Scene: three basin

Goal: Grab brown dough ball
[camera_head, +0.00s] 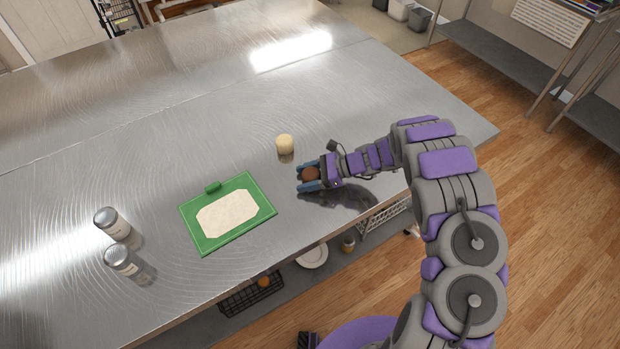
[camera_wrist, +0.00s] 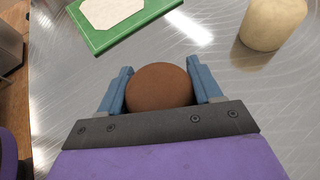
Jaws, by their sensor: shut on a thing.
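The brown dough ball (camera_head: 310,174) is between the two blue fingers of my gripper (camera_head: 309,176), over the metal table. In the wrist view the brown dough ball (camera_wrist: 159,88) fills the space between the fingertips of my gripper (camera_wrist: 160,80), which is shut on it. I cannot tell whether the ball still touches the table. The ball's near side is partly hidden by the gripper's dark front plate in the wrist view.
A pale dough piece (camera_head: 285,144) stands just beyond my gripper, and also shows in the wrist view (camera_wrist: 273,22). A green board (camera_head: 245,233) with a pale sheet (camera_head: 227,214) lies to the left. Two cans (camera_head: 112,223) (camera_head: 122,260) stand further left. The far table is clear.

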